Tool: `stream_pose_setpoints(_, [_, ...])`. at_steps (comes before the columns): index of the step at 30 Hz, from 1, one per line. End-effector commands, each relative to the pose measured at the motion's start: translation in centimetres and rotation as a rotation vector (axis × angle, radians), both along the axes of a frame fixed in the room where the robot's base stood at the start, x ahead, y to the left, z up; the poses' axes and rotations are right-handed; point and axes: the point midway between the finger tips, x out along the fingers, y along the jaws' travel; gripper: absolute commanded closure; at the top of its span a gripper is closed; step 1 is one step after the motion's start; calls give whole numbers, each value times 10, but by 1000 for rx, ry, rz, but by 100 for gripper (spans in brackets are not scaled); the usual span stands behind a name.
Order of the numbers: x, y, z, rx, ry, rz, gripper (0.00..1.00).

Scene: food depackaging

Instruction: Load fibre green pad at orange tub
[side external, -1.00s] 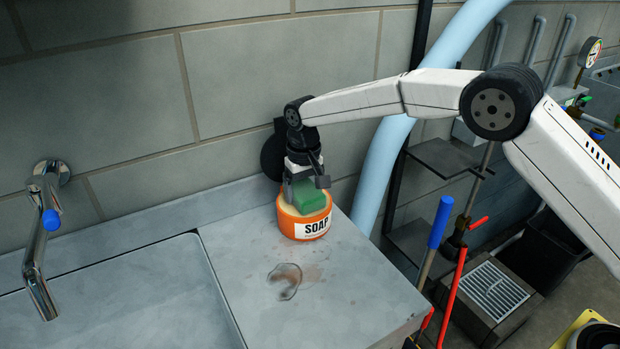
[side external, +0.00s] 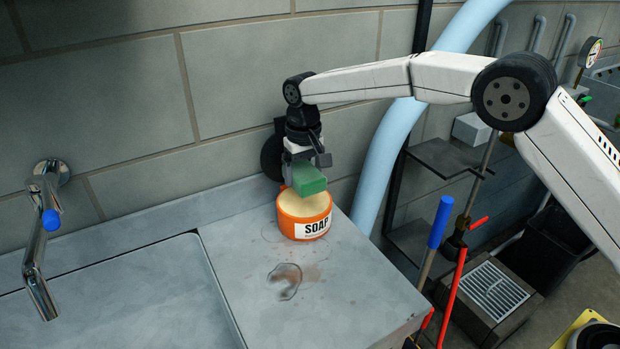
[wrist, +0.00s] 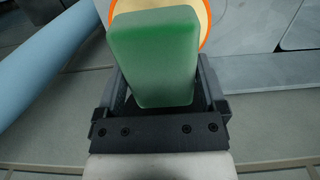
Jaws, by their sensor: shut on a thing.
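The green pad (side external: 309,181) is held in my gripper (side external: 305,170), which is shut on it. It hangs just above the orange tub (side external: 305,228), which bears a white SOAP label and holds a pale cream-coloured filling. The pad looks clear of the filling. In the wrist view the green pad (wrist: 153,55) fills the space between the two dark fingers of my gripper (wrist: 160,85). The orange tub's rim (wrist: 206,22) shows behind the pad, and most of the tub is hidden there. The pad's underside is not visible.
The tub stands on a grey counter (side external: 350,285) near the wall. A clear puddle (side external: 285,281) lies in front of it. A sink basin (side external: 130,300) and a tap (side external: 42,230) are at left. A light blue pipe (side external: 385,160) rises behind the counter's right side.

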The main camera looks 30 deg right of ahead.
Motion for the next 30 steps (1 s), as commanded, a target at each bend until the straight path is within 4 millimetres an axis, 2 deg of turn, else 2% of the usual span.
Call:
stream_pose_setpoints(12, [0,0,23,0,-1,0,57])
stream_pose_setpoints(30, [0,0,24,0,0,0,57])
